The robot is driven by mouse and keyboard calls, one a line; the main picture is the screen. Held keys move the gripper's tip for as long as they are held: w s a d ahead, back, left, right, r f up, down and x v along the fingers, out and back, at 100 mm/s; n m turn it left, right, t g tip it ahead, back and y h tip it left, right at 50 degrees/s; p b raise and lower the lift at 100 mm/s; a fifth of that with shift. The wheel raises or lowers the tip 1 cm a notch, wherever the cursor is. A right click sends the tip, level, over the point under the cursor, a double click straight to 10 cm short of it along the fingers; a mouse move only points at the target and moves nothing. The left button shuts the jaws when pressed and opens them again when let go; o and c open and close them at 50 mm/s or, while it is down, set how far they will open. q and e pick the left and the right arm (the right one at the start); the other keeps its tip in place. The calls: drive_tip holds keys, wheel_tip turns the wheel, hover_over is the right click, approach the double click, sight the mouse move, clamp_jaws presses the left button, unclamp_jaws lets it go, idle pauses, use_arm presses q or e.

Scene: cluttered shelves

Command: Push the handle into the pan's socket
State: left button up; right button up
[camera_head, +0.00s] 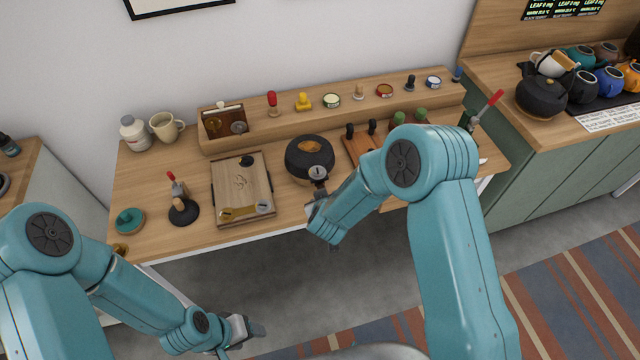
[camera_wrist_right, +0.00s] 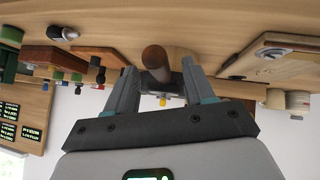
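A dark round vessel (camera_head: 308,156), which looks like the pan, stands mid-table in the head view. In the right wrist view, a brown rounded handle (camera_wrist_right: 155,58) points toward the camera between the fingertips of my right gripper (camera_wrist_right: 158,72). Narrow gaps show on both sides of it, so the fingers look open around it. The socket cannot be made out. My left gripper (camera_head: 238,334) is low in front of the table, away from everything; its finger opening is unclear.
A wooden board (camera_head: 242,185) with a yellow spanner-like piece lies left of the vessel. A red-topped tool on a dark base (camera_head: 182,207) stands farther left. A raised wooden shelf (camera_head: 355,112) with several small items runs behind. Free floor lies in front of the table.

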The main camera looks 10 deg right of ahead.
drive_tip(key=shift+s, duration=0.1)
drive_tip(key=v, duration=1.6)
drive_tip(key=s+d+f+m+g+b, duration=0.1)
drive_tip(key=s+d+f+g, duration=0.2)
drive_tip(key=f, duration=0.4)
drive_tip(key=s+d+f+g, duration=0.1)
drive_tip(key=s+d+f, duration=0.2)
drive_tip(key=d+f, duration=0.35)
drive_tip(key=s+a+f+m+g+y, duration=0.2)
drive_tip(key=s+a+f+g+y, duration=0.2)
drive_tip(key=s+a, duration=0.4)
wheel_tip(320, 180, down, 2)
drive_tip(key=shift+s+f+m+y, duration=0.15)
drive_tip(key=shift+s+m+y, duration=0.25)
drive_tip(key=shift+s+y, duration=0.6)
drive_tip(key=shift+s+a, duration=0.1)
drive_tip(key=shift+a, duration=0.05)
